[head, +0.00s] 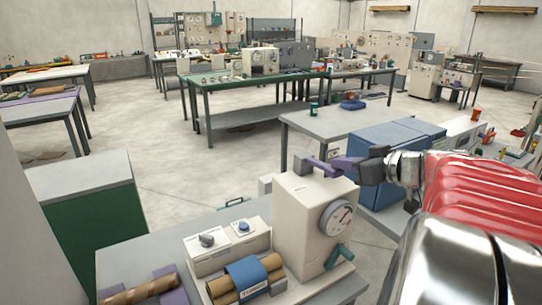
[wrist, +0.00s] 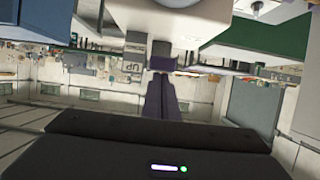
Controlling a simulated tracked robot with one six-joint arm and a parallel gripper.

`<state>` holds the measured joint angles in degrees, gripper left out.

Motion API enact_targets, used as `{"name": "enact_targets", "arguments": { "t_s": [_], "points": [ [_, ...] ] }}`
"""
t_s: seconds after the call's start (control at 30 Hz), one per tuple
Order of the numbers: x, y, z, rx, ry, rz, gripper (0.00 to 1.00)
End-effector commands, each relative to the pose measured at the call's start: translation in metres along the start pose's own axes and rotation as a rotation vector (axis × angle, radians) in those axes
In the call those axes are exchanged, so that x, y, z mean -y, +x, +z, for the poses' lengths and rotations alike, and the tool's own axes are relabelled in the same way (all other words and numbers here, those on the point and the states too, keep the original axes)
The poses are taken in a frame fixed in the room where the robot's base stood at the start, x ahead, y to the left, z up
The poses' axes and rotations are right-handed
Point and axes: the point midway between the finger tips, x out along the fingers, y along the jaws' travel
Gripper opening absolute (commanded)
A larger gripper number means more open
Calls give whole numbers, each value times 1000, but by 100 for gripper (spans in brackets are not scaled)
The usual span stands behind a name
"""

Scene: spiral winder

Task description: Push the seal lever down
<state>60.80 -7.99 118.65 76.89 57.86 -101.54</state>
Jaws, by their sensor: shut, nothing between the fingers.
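A beige machine (head: 300,222) with a round dial (head: 337,217) stands on the near bench. A purple-grey lever (head: 322,168), which looks like the seal lever, sits on its top, with a dark block (head: 302,161) at its left end. A teal handle (head: 337,257) is low on the machine's right side. My gripper (head: 338,164) reaches in from the right, its purple fingers shut and empty at the lever's right end. In the wrist view the closed fingers (wrist: 161,76) point at a dark block (wrist: 161,55). I cannot tell whether they touch it.
Left of the machine are a small control box (head: 228,246) and a blue-banded bundle of brown tubes (head: 247,279). A brown roll (head: 138,291) lies on purple supports at the bench's left. A blue case (head: 388,160) is behind my gripper.

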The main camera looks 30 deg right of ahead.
Motion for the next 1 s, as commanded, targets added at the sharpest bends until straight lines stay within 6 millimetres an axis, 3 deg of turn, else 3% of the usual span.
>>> {"name": "enact_targets", "arguments": {
  "t_s": [0.17,0.5,1.0],
  "points": [
    [0,1,7,1,3,-1,0],
    [1,10,51,5,3,-2,0],
    [0,9,51,9,5,0,0]
  ]
}}
